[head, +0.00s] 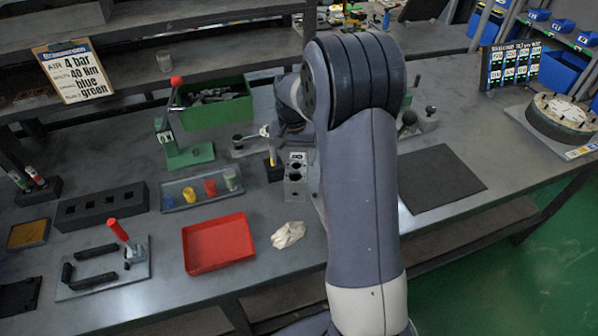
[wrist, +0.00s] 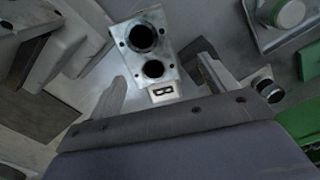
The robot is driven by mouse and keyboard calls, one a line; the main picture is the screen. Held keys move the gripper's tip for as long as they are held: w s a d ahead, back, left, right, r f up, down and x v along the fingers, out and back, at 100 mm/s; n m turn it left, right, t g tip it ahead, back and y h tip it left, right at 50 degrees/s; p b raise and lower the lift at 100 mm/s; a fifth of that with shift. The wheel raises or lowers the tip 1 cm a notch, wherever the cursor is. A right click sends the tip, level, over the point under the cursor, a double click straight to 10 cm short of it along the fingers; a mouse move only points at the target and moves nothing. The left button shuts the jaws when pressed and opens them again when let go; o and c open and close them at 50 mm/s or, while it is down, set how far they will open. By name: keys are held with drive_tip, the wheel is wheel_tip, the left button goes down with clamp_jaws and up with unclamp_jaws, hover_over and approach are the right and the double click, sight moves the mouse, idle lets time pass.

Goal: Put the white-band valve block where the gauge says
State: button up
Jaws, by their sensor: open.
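A grey metal block with two round bores (wrist: 143,42) lies in front of my gripper (wrist: 162,72) in the wrist view, with a white tag marked B (wrist: 160,92) at its near end. The same block (head: 296,182) stands on the bench left of my arm in the head view. My gripper's fingers are apart, one on each side of the tag end, with no visible grip. My arm hides the gripper in the head view. I cannot make out a white band on any block. A small round pale dial-like part (head: 265,131) tops a post beside the block; its reading is illegible.
A red tray (head: 218,243), a pale cloth (head: 288,235), a tray of coloured cups (head: 167,202), a green lever press (head: 188,155) and a black slotted block (head: 102,207) stand left. A dark mat (head: 440,179) lies bare at right; a round fixture (head: 561,112) stands beyond.

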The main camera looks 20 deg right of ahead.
sight(294, 165)
wheel_tip(294, 165, down, 3)
drive_tip(key=shift+f, duration=0.15)
drive_tip(key=f, duration=0.2)
drive_tip(key=d+f+p, duration=0.1)
drive_tip(key=f, duration=0.1)
drive_tip(key=shift+s, duration=0.1)
drive_tip(key=shift+a+f, duration=0.1)
drive_tip(key=shift+f, duration=0.5)
drive_tip(key=shift+c, duration=0.6)
clamp_jaws()
drive_tip(key=shift+r, duration=0.1)
